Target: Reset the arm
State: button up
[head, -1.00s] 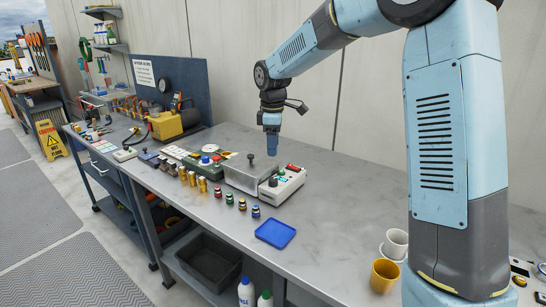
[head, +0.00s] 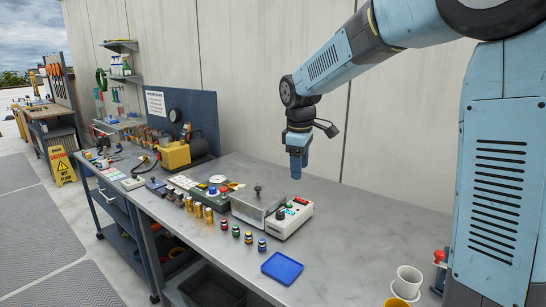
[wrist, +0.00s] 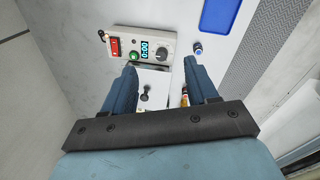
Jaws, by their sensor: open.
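My gripper (head: 296,168) hangs from my blue arm above the grey metal bench, pointing down. In the wrist view my gripper (wrist: 158,88) shows two blue fingers set apart with nothing between them. Below it is a grey metal box with a black knob on its lid (head: 257,205); the lid also shows between the fingers in the wrist view (wrist: 152,104). Beside the box is a white control unit (head: 290,221) with a red switch, a green button and a dial. In the wrist view the control unit (wrist: 150,48) has a display reading 0:00.
A blue tray (head: 282,268) lies near the bench's front edge. Several small coloured fittings (head: 236,231) and brass cylinders (head: 198,209) stand left of it. A white cup (head: 408,281) stands at the right. A yellow pump (head: 176,155) stands further left. The bench behind the control unit is clear.

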jog(key=s+d+r+m+t, duration=0.1)
jog(key=s+d+r+m, duration=0.2)
jog(key=s+d, duration=0.3)
jog(key=s+d+r+m+t, duration=0.1)
jog(key=s+d+r+m, duration=0.25)
jog(key=s, duration=0.45)
jog(key=s+d+f+m+t, duration=0.1)
jog(key=s+d+m, duration=0.2)
jog(key=s, duration=0.4)
jog(key=s+d+f+m+t, duration=0.1)
jog(key=s+d+f+m, duration=0.1)
jog(key=s, duration=0.5)
jog(key=shift+s+d+m, duration=0.2)
jog(key=shift+d+m, duration=0.5)
jog(key=shift+m, duration=0.35)
